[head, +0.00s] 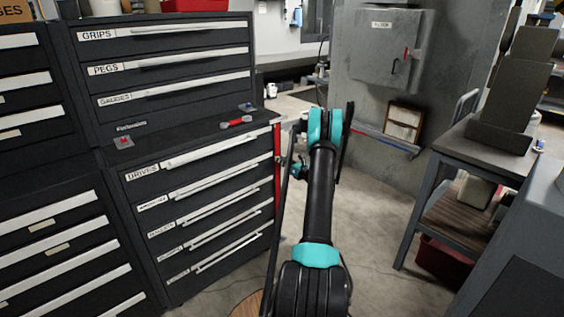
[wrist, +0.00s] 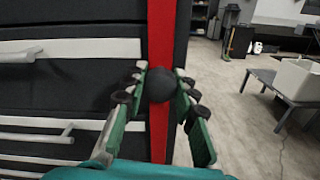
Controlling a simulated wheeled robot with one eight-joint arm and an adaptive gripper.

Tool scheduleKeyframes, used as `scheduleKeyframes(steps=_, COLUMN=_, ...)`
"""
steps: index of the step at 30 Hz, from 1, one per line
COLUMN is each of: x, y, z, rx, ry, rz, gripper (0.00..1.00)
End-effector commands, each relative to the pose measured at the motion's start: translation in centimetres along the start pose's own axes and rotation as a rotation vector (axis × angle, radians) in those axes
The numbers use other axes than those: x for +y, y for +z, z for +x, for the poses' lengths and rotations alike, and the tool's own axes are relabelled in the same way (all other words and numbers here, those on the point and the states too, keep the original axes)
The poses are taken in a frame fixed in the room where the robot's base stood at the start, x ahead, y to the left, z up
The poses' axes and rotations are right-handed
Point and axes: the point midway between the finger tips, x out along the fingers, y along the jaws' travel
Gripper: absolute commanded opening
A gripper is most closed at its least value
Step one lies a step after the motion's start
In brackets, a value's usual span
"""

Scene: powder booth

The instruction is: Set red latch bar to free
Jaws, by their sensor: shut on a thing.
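The red latch bar (head: 277,190) is an upright strip along the right front edge of the dark drawer cabinet. In the wrist view the red latch bar (wrist: 159,35) runs vertically through the middle, with a round black knob (wrist: 160,84) standing out from it. My gripper (wrist: 161,90) has its green fingers on both sides of the knob, shut on it. In the head view my gripper (head: 291,165) is beside the bar, partly hidden by my arm. The bar's ends are not clearly visible.
The cabinet's drawers (head: 200,190) are shut, with white handles left of the bar. A red-handled tool (head: 236,122) lies on the cabinet top. A grey workbench (head: 484,146) stands at the right. Open concrete floor (head: 378,235) lies between cabinet and bench.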

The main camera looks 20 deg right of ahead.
Motion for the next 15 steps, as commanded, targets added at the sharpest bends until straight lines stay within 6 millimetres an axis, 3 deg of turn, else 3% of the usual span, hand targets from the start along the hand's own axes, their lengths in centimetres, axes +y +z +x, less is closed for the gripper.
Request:
scheduleKeyframes(steps=7, x=-3.6, y=0.7, z=-0.1, rx=-0.001, ry=-0.004, rz=0.000, gripper=0.00)
scheduleKeyframes(steps=15, x=-4.0, y=0.8, z=-0.1, rx=-0.001, ry=-0.007, rz=0.000, gripper=0.00)
